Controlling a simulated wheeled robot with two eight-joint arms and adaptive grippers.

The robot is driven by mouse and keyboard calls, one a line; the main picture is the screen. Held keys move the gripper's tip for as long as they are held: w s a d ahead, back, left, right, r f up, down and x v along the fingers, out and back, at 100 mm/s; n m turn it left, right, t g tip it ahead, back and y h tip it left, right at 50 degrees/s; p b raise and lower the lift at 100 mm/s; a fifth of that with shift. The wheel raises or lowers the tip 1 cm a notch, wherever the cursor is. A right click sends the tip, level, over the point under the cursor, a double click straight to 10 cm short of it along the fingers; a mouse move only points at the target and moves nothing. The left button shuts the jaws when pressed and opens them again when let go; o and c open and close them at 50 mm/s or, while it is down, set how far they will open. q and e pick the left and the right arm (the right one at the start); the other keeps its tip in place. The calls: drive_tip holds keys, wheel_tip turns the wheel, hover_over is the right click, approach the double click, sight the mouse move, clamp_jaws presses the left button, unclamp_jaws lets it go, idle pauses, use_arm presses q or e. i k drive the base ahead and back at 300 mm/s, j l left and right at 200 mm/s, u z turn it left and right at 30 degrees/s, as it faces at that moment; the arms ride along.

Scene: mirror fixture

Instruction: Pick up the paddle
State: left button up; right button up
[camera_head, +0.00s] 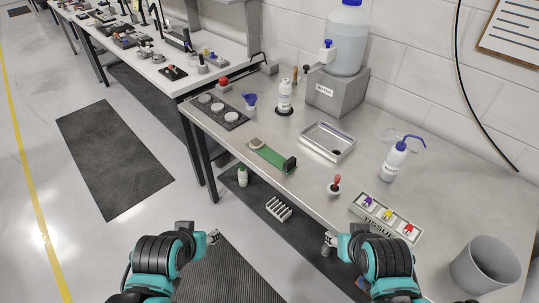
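No thing is plainly recognisable as a paddle. A flat green piece (272,156) on the near table is the closest in shape; a black block (290,164) is at its right end and a round tan piece (256,142) at its left end. I cannot tell whether these are joined. My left gripper (213,237) is over the floor, in front of the table and apart from everything. My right gripper (328,241) is by the table's front edge, apart from the green piece. Both look empty; their fingers are too small to read.
A water jug (346,40) stands at the back.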

sight(258, 145)
drive_tip(key=i+l+u, duration=0.1)
drive_tip(key=i+u, duration=0.15)
drive_tip(key=i, duration=0.6)
